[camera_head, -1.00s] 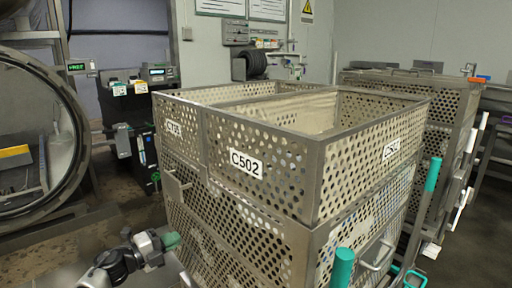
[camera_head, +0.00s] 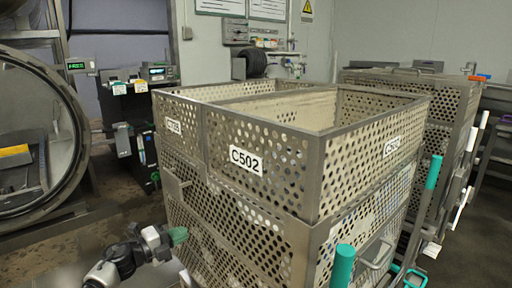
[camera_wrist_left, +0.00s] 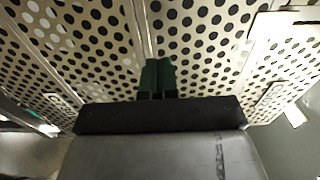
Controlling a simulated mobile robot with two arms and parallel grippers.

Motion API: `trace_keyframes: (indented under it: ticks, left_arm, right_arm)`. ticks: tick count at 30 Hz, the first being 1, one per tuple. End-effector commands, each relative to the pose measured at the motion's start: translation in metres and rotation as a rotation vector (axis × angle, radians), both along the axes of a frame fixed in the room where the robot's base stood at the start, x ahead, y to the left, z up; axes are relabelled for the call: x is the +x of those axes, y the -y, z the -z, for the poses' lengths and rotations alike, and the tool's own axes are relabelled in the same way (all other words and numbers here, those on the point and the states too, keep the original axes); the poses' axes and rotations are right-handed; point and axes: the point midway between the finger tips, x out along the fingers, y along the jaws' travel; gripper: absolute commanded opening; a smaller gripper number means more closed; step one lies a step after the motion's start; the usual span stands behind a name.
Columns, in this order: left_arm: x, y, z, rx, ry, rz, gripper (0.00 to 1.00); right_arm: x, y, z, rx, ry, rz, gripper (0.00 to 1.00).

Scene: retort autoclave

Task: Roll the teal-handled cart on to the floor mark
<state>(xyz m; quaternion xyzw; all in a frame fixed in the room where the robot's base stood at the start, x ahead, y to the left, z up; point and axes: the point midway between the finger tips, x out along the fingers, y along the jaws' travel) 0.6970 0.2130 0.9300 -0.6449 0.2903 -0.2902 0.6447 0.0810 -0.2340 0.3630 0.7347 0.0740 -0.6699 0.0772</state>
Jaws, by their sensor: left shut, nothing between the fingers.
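The teal-handled cart stands in front of me, with one teal handle grip (camera_head: 343,266) at the bottom and another teal grip (camera_head: 433,172) to the right. It carries stacked perforated metal baskets (camera_head: 262,200), the upper one labelled C502. My left gripper (camera_head: 180,236) is shut and empty at the left side of the baskets. In the left wrist view its dark green fingertips (camera_wrist_left: 157,76) are together, close to the perforated wall; I cannot tell whether they touch it. My right gripper and the floor mark are not in view.
Another perforated basket stack (camera_head: 440,110) stands behind on the right, with white handles beside it. A round autoclave opening (camera_head: 75,150) is at the left, with dark equipment (camera_head: 140,125) beside it. Open floor (camera_head: 470,250) shows at the lower right.

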Motion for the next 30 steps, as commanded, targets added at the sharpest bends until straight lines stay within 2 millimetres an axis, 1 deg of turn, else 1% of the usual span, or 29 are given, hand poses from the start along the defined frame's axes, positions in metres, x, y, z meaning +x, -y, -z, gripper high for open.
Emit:
trace_keyframes:
  ticks: [30]
  left_arm:
    - [0.022,0.025,0.001,0.000,0.000,0.001,0.00]
  right_arm:
    - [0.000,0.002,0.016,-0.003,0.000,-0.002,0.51]
